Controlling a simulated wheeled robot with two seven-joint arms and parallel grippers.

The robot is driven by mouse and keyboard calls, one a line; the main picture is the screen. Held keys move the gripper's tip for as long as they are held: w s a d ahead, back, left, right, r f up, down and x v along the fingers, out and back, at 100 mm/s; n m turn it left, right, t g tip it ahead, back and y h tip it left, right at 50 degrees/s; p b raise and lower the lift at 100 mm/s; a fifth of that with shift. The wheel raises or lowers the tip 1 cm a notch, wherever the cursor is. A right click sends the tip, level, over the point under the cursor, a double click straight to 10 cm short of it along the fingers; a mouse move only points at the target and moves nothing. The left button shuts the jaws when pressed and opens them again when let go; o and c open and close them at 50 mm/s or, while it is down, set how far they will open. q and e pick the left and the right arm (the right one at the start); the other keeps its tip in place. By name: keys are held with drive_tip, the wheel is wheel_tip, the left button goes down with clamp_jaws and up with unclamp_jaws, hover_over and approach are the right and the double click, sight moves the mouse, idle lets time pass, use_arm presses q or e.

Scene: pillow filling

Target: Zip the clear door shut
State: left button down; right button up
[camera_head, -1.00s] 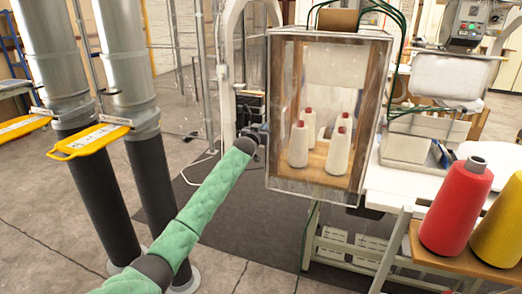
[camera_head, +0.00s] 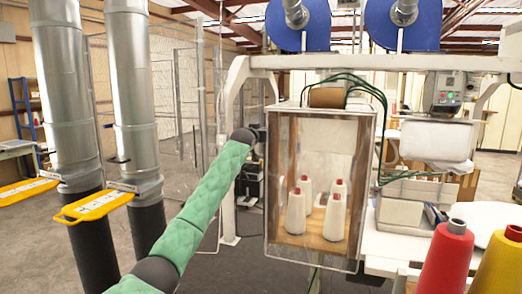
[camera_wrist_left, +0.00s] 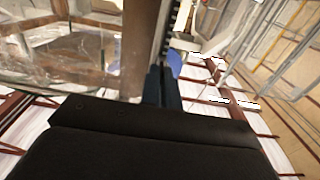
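The clear door (camera_head: 318,190) covers the front of a wood-framed cabinet (camera_head: 284,185) holding several white thread cones with red tips. My left gripper, at the end of the green-sleeved arm, is at the cabinet's upper left edge; the wrist mostly hides it in the head view. In the left wrist view, the dark fingers (camera_wrist_left: 161,86) of my left gripper are close together at the dark toothed zipper track (camera_wrist_left: 170,30) beside a brown post. They look shut on the zipper pull, which is itself hidden between them. My right gripper is not in view.
Silver ducts (camera_head: 132,90) with yellow handles (camera_head: 93,207) stand at the left. A white table with red (camera_head: 446,258) and yellow thread cones (camera_head: 499,265) is at the right. Green cables (camera_head: 372,90) loop above the cabinet. A white frame (camera_head: 330,62) spans overhead.

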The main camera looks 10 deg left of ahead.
use_arm(q)
drive_tip(key=shift+r, duration=1.85)
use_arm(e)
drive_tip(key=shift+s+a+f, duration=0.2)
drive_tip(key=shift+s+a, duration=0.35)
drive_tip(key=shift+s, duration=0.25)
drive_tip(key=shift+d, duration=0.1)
use_arm(q)
drive_tip(key=c, duration=1.6)
unclamp_jaws()
drive_tip(key=shift+b+v, duration=2)
drive_tip(key=shift+v, duration=1.8)
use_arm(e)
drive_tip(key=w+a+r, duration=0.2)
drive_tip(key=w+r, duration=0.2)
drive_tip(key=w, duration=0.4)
